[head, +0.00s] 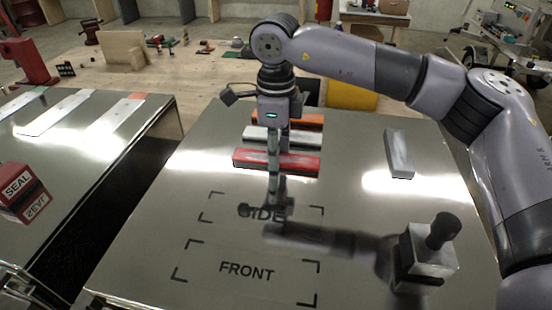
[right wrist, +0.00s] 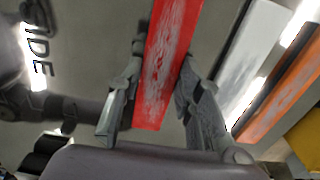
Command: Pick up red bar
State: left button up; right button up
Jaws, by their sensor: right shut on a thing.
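The red bar (head: 302,165) lies crosswise on the shiny metal table, nearest of three bars in a row. My right gripper (head: 274,162) reaches straight down over its middle. In the right wrist view the red bar (right wrist: 166,65) runs between the two fingers of my right gripper (right wrist: 161,75), which are shut on it. The fingers hide part of its middle in the head view. I cannot tell whether the bar is clear of the table. My left gripper is not in view.
A white bar (head: 300,138) and an orange bar (head: 315,121) lie just behind. A grey bar (head: 399,155) is to the right and a block with a black knob (head: 428,255) at front right. Marked areas SIDE and FRONT (head: 246,270) are clear. A red SEAL block (head: 22,190) stands left.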

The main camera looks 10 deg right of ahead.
jog(key=shift+r, duration=0.1)
jog(key=shift+r, duration=0.6)
notch_tip(320, 180, up, 19)
jog(key=shift+f+b, duration=0.2)
jog(key=shift+b, duration=0.25)
